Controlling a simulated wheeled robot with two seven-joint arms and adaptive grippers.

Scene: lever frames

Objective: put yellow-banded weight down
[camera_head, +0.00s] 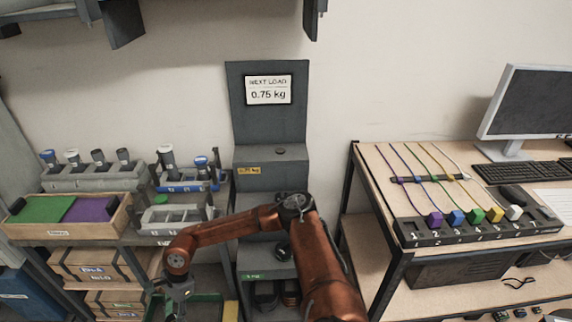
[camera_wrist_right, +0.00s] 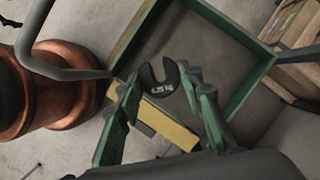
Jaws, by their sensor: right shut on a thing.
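A dark slotted weight (camera_wrist_right: 168,84) marked 0.25 kg sits between the fingertips of my right gripper (camera_wrist_right: 162,88) in the right wrist view. The gripper is shut on it. I cannot tell whether a yellow band on the weight itself shows. In the head view my right gripper (camera_head: 177,301) hangs low at the left, near a green-and-yellow-edged tray (camera_head: 231,309). In the right wrist view the tray's green wall (camera_wrist_right: 262,78) lies beyond the weight, with a yellow strip (camera_wrist_right: 168,122) close to the fingers. The gap between weight and tray is unclear. My left gripper is not in view.
A grey stepped stand (camera_head: 270,172) with a "NEXT LOAD 0.75 kg" sign (camera_head: 269,90) stands behind my arm. A shelf at left holds a green-and-purple tray (camera_head: 68,228), racks (camera_head: 95,176) and boxes (camera_head: 95,266). A desk (camera_head: 385,176) with levers stands right.

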